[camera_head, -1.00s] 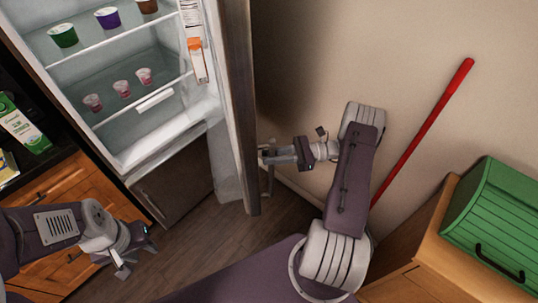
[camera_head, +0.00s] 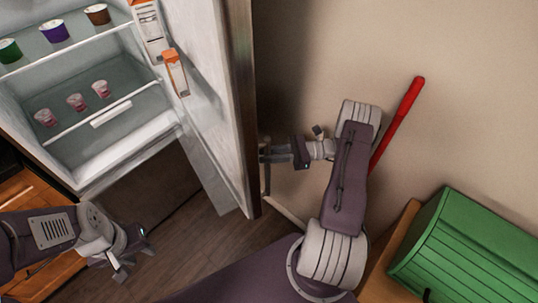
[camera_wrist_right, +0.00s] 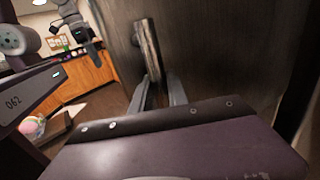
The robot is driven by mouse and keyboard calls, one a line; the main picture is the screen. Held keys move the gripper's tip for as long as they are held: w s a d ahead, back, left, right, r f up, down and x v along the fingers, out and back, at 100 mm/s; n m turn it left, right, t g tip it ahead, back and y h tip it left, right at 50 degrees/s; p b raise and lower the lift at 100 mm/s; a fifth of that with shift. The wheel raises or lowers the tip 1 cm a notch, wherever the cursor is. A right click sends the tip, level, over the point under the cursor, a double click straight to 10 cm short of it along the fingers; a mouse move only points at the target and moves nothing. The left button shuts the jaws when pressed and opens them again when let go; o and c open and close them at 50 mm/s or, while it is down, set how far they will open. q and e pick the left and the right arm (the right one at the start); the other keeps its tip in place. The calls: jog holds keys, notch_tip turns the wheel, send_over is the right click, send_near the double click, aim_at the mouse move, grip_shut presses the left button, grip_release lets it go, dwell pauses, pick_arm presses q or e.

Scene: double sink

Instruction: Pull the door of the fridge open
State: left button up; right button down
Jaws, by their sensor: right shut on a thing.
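The fridge (camera_head: 150,150) stands open at the upper left of the head view, its shelves showing. Its door (camera_head: 243,100) stands out toward me, seen mostly edge-on, with its white inner side facing left. In the right wrist view the dark outer face of the door (camera_wrist_right: 225,50) fills the right half, with an upright bar handle (camera_wrist_right: 149,50). My right gripper (camera_head: 266,155) is at the door's outer side, shut on this handle, and its fingers (camera_wrist_right: 158,92) flank the handle's lower part. My left gripper (camera_head: 132,254) is empty, its fingers apart, below the fridge.
Small cups and cartons (camera_head: 176,73) sit on the fridge shelves and in the door. A red pole (camera_head: 400,122) leans at the beige wall on the right. A green ribbed box (camera_head: 475,250) stands on a wooden cabinet at lower right. Wood floor shows below the fridge.

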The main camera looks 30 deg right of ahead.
jog(key=shift+d, duration=0.1)
dwell(0.3)
jog(key=c, duration=1.3)
grip_release()
